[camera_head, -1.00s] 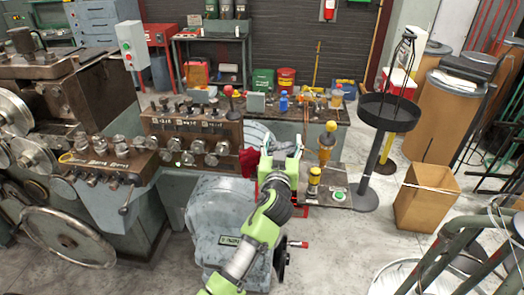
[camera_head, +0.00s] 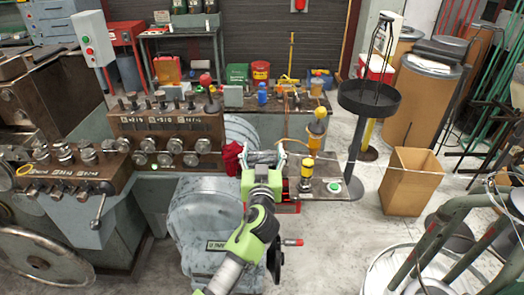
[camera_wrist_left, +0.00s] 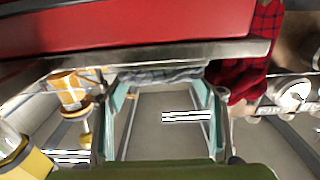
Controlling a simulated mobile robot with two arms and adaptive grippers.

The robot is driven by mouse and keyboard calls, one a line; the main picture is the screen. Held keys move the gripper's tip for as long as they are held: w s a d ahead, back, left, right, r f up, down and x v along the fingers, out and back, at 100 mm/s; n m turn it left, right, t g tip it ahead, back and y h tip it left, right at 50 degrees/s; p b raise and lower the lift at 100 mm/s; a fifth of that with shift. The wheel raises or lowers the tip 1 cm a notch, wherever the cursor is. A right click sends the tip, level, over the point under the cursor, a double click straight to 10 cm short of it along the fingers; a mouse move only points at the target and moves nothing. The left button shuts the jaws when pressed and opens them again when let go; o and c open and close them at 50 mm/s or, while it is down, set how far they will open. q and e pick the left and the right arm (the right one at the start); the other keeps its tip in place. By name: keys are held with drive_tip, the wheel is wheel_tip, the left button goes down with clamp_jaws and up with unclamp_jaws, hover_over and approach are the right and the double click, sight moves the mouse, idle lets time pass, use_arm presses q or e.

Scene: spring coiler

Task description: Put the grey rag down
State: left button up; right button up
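The grey rag (camera_wrist_left: 165,75) is a crumpled grey strip that spans the gap between the two teal fingertips in the left wrist view. It also shows in the head view (camera_head: 262,157). My left gripper (camera_head: 264,159) appears shut on it, with the fingers wide apart at the rag's two ends. The gripper is at the near side of the bench, just right of a red plaid rag (camera_head: 232,158). That red rag hangs at the upper right of the left wrist view (camera_wrist_left: 262,50). My right gripper is not in view.
A yellow-knobbed lever (camera_head: 317,128) and a small plate with a green button (camera_head: 334,187) are right of the gripper. A black round tray on a stand (camera_head: 369,99) and a cardboard box (camera_head: 411,183) stand farther right. A red panel (camera_wrist_left: 120,25) fills the wrist view's top.

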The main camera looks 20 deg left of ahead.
use_arm(q)
drive_tip(key=shift+w+a, duration=0.1)
drive_tip(key=shift+s+f, duration=0.15)
drive_tip(key=shift+s, duration=0.3)
drive_tip(key=b+v, duration=0.3)
drive_tip(key=v, duration=0.8)
drive_tip(key=shift+b, duration=0.3)
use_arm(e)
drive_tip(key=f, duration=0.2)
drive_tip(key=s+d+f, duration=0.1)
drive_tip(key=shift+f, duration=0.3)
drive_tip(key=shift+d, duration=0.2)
